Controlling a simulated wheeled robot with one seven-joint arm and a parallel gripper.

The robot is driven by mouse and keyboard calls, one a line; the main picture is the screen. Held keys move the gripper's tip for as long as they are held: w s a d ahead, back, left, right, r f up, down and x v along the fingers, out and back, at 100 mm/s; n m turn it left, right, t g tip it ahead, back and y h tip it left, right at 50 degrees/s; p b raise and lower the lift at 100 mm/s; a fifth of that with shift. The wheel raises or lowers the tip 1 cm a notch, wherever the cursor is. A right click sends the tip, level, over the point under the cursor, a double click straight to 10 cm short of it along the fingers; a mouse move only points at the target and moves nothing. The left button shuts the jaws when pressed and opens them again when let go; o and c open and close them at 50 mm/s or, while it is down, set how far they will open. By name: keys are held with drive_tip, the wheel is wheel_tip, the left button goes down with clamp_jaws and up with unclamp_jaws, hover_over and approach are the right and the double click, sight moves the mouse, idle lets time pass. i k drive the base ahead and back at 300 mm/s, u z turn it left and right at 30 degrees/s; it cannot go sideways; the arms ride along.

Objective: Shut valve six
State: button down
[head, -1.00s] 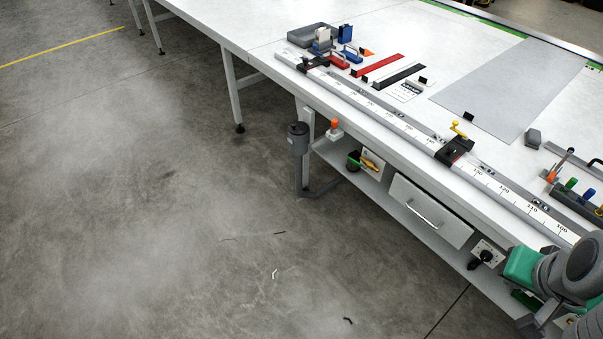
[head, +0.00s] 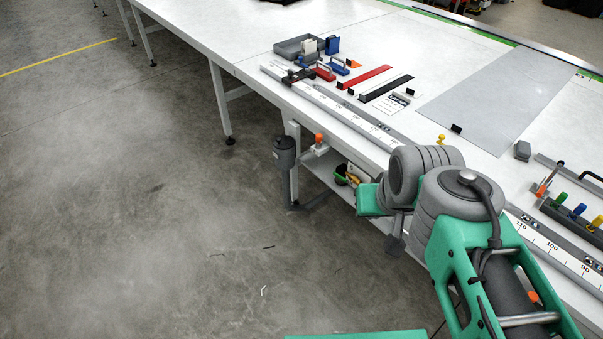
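No number or label that marks valve six can be read, so I cannot tell which part it is. An orange knob (head: 319,138) stands on a small white mount at the front edge of the bench. Low under the bench top, yellow-handled items (head: 352,179) show beside a dark green-rimmed cup. My green and grey arm (head: 450,205) reaches in from the lower right, in front of the bench. It hides much of the shelf and the drawer there. My gripper's fingertips cannot be made out.
The white bench (head: 225,50) runs from upper left to lower right. A grey cup (head: 284,152) hangs by its front leg. A ruler rail (head: 350,115) lines the front edge. A grey tray (head: 300,46) and coloured tools lie on top. The floor at left is clear.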

sight(337, 175)
drive_tip(key=u, duration=0.2)
drive_tip(key=i, duration=1.15)
drive_tip(key=z, duration=0.4)
